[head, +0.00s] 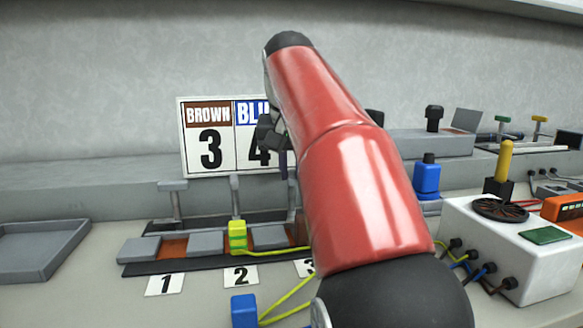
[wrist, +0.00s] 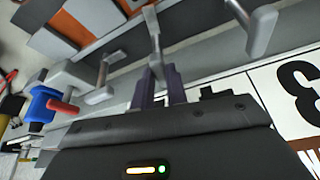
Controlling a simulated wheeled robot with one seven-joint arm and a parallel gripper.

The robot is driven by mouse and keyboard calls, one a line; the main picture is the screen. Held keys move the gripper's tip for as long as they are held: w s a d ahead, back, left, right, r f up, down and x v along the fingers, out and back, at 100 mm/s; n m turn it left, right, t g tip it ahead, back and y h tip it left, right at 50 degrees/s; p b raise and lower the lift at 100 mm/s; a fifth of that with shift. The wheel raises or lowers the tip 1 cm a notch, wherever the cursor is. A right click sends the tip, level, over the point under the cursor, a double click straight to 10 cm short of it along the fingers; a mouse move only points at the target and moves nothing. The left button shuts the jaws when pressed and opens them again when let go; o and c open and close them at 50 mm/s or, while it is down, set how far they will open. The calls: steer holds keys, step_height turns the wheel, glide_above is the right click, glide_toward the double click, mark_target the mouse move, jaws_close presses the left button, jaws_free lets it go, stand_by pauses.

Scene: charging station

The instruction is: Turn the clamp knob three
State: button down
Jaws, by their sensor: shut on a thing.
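My gripper (wrist: 161,84) is shut on a grey T-shaped clamp knob (wrist: 154,40) in the wrist view, its two dark purple fingers on either side of the handle. By its place in the row, this is clamp knob three. In the head view my red arm hides most of the knob and my gripper; only a dark piece of the gripper (head: 270,135) shows at the arm's left edge. The label 3 (head: 307,267) is partly covered. Knob two (head: 236,192) and knob one (head: 172,190) stand upright to the left. How far knob three is turned I cannot tell.
A yellow-green connector (head: 237,237) with a cable sits by clamp two. A blue block (head: 244,310) lies in front. A sign (head: 208,150) stands behind the clamps. A grey tray (head: 40,259) is at left. A white box (head: 520,255) with cables is at right.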

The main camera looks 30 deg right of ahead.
steer(key=shift+d+r+n+p, duration=0.1)
steer(key=shift+r+n+p, duration=0.1)
steer(key=shift+n+p, duration=0.4)
steer(key=shift+f+n+t+y+p, duration=0.15)
steer(key=shift+n+t+y+p, duration=0.25)
steer(key=shift+n, duration=0.5)
steer(key=c, duration=1.4)
jaws_free()
steer(key=d+p+v, duration=0.1)
steer(key=p+v, duration=0.1)
steer(key=v, duration=0.5)
steer(key=shift+a+r, duration=0.4)
steer(key=shift+a, duration=0.05)
steer(key=shift+s, duration=0.15)
